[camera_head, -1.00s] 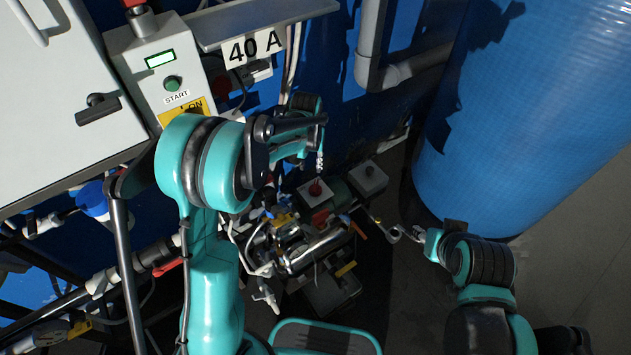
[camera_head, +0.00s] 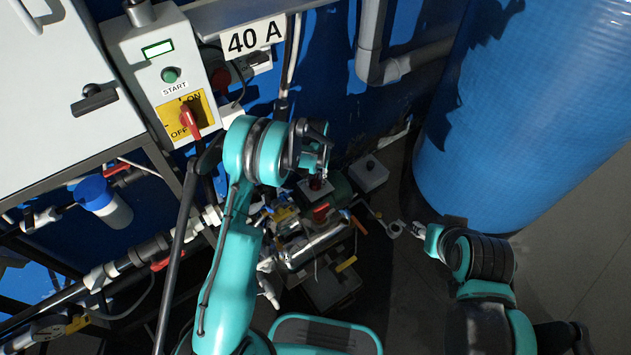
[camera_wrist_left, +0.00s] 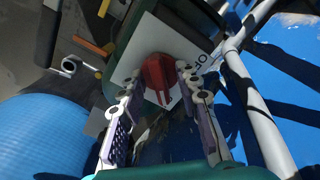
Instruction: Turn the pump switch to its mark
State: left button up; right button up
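The pump switch, a red knob (camera_wrist_left: 158,75) on a pale plate with partly hidden lettering, fills the middle of the left wrist view. In the head view a small box with a red knob (camera_head: 316,184) sits low by the pump, just under my left gripper (camera_head: 323,172). In the wrist view my left gripper (camera_wrist_left: 158,84) is open, its two fingers apart on either side of the knob; whether they touch it I cannot tell. My right gripper (camera_head: 417,230) is to the right, near the blue tank; its fingers are too small to read.
A cabinet panel (camera_head: 150,80) holds a START button and a red ON/OFF handle (camera_head: 188,122) on a yellow plate. A large blue tank (camera_head: 530,110) stands at the right. Another small grey box (camera_head: 368,175) is beside the switch box. Pipes and valves crowd the lower left.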

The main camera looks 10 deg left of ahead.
pick_arm(q)
grip_shut()
jog(key=shift+n, duration=0.3)
jog(key=n+b, duration=0.1)
jog(key=n, duration=0.1)
jog(key=shift+n, duration=0.3)
jog(key=n+b, duration=0.1)
jog(key=n, duration=0.2)
jog(key=shift+n, duration=0.4)
jog(key=n+b, duration=0.1)
jog(key=n, duration=0.9)
jog(key=shift+n, duration=0.4)
jog(key=shift+b, duration=0.3)
